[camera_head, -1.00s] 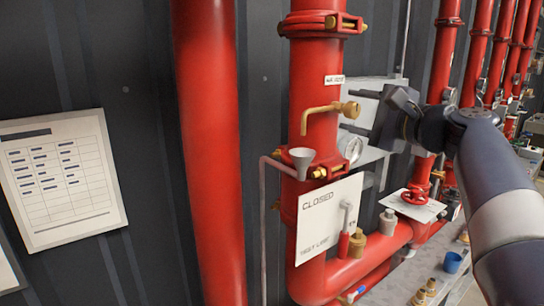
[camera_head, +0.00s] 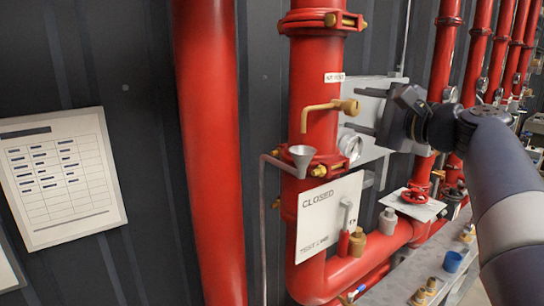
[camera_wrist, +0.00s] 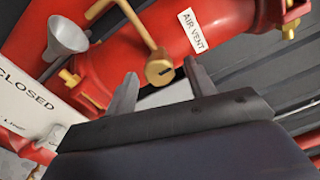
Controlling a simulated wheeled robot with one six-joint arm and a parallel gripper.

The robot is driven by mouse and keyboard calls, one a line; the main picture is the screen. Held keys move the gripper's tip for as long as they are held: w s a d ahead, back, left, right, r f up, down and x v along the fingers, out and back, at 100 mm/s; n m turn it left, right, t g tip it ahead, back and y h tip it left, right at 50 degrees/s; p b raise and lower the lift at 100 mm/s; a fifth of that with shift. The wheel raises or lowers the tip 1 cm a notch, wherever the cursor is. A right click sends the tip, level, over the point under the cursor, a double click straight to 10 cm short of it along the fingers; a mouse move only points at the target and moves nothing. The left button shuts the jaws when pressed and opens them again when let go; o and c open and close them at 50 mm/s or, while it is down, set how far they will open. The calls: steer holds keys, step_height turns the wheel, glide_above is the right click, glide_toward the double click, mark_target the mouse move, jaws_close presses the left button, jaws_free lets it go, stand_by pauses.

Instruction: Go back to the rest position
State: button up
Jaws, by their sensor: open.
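My gripper (camera_head: 366,118) is at the right of the thick red pipe in the head view, its fingers pointing left toward the brass air vent valve (camera_head: 348,107). In the wrist view my gripper (camera_wrist: 158,85) shows two grey fingers spread apart, with nothing between them. The brass valve (camera_wrist: 160,68) with its bent spout lies just beyond the fingertips, beside the "AIR VENT" label (camera_wrist: 193,30). I cannot tell whether a finger touches it; it looks apart. My dark and grey arm reaches in from the right edge.
A grey funnel (camera_head: 301,155) sits under the spout. A "CLOSED" sign (camera_head: 318,215), a gauge (camera_head: 350,144) and a red handwheel (camera_head: 414,194) are close by. A blue cup (camera_head: 452,262) stands lower right. Another red pipe (camera_head: 208,150) stands at left.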

steer(key=shift+n, duration=0.3)
steer(key=x, duration=0.4)
steer(key=shift+f, duration=0.15)
steer(key=shift+n+b, duration=0.4)
steer(key=shift+n, duration=0.6)
steer(key=n+b, duration=0.1)
steer(key=n, duration=0.1)
steer(key=shift+n, duration=0.4)
steer(key=n+b, duration=0.2)
steer(key=n, duration=0.9)
steer(key=shift+s+r+b, duration=0.1)
steer(key=shift+r+b, duration=0.25)
steer(key=n, duration=0.4)
steer(key=shift+a+n, duration=0.1)
steer(key=shift+n, duration=0.3)
steer(key=shift+s, duration=0.1)
